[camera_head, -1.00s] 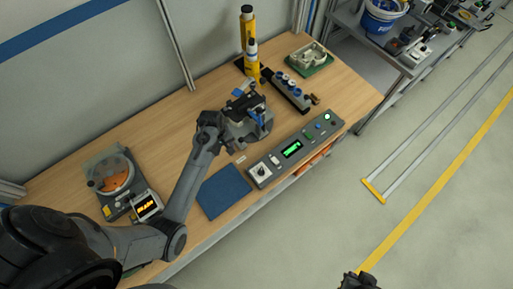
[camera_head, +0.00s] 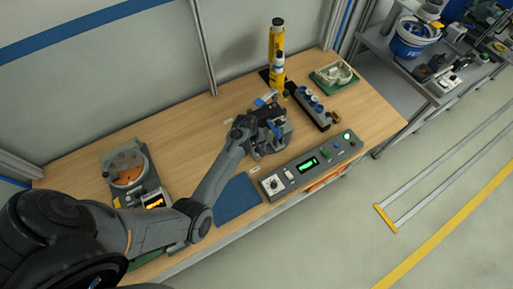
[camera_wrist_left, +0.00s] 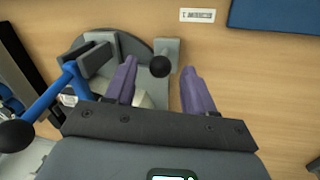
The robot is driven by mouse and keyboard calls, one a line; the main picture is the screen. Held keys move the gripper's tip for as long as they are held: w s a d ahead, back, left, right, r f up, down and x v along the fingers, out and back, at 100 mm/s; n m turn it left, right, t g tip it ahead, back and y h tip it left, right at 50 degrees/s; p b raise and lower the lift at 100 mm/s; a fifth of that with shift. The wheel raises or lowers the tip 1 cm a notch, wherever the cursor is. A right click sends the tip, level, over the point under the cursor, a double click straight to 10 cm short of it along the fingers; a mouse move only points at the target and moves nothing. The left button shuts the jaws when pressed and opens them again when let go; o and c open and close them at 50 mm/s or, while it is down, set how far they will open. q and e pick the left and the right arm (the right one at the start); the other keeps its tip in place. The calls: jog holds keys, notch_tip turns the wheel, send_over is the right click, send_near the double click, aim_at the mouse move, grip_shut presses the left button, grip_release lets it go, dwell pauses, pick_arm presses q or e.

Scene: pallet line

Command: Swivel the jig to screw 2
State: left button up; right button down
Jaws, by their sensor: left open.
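The jig (camera_head: 273,143) is a grey fixture on the wooden bench, partly hidden by my left gripper (camera_head: 264,119) in the head view. In the left wrist view the jig (camera_wrist_left: 137,45) shows a rounded dark plate, a small black ball knob (camera_wrist_left: 160,66) and a blue lever (camera_wrist_left: 52,92) ending in a larger black ball. My left gripper (camera_wrist_left: 159,70) is open. Its two purple fingers point toward the jig, with the small knob between their tips in the picture; contact cannot be told. The screws cannot be made out. My right gripper is out of view.
A control box (camera_head: 310,163) with a green display and a blue mat (camera_head: 237,199) lie in front of the jig. A bottle rack (camera_head: 311,107) and yellow cylinder (camera_head: 276,48) stand behind it. A round feeder (camera_head: 127,168) sits left. The bench's left middle is clear.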

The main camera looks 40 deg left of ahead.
pick_arm(q)
jog(key=shift+w+f, duration=0.1)
jog(key=shift+f, duration=0.55)
grip_shut()
